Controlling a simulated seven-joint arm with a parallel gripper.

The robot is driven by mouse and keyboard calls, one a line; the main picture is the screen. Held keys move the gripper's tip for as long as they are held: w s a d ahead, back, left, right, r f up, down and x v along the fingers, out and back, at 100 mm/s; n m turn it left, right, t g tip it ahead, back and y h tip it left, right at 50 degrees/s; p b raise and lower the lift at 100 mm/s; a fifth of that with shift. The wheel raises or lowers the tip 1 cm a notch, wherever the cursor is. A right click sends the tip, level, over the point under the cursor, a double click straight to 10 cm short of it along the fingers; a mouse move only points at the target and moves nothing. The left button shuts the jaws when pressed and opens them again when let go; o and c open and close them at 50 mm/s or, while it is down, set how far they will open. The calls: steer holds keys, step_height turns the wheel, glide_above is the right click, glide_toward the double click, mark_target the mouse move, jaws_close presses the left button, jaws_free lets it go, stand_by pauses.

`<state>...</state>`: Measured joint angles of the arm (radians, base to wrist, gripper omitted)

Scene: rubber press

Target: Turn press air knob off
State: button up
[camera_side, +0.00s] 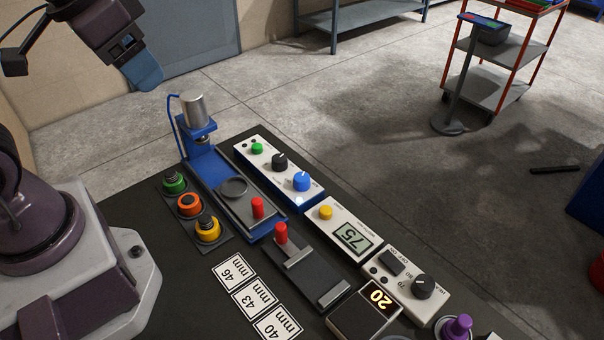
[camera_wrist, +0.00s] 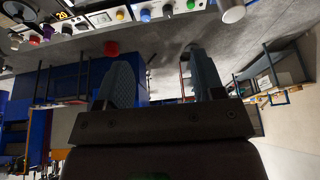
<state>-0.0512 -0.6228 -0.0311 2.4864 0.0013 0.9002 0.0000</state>
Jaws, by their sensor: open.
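The press (camera_side: 195,110) is blue with a silver cylinder and stands at the table's back left in the side view. Beside it lies a white and blue control box (camera_side: 245,158) with a green button (camera_side: 257,148), a black knob (camera_side: 279,161) and a blue knob (camera_side: 301,180). Its labels are too small to tell which knob is the air knob. My gripper (camera_side: 144,76) is up at the upper left, above and apart from the press and the box. In the wrist view my gripper (camera_wrist: 162,78) is open and empty; the blue knob (camera_wrist: 145,15) shows at the top edge.
Green, orange and yellow buttons (camera_side: 189,205) stand left of the press. A display box (camera_side: 352,235), a box with a black knob (camera_side: 422,286) and a red-handled slide (camera_side: 305,272) lie nearer. A cart (camera_side: 490,90) stands far back. The air above the table is clear.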

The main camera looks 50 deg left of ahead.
steer(key=w+f+m+g+y, duration=0.1)
steer(key=w+f+m+g, duration=0.3)
steer(key=w+f, duration=0.35)
steer(key=m+h, duration=0.2)
steer(key=m, duration=1.4)
glide_toward(302, 177)
steer(key=f, duration=0.9)
steer(key=shift+w+d+f, duration=0.1)
steer(key=shift+d+f, duration=0.1)
steer(key=c, duration=0.9)
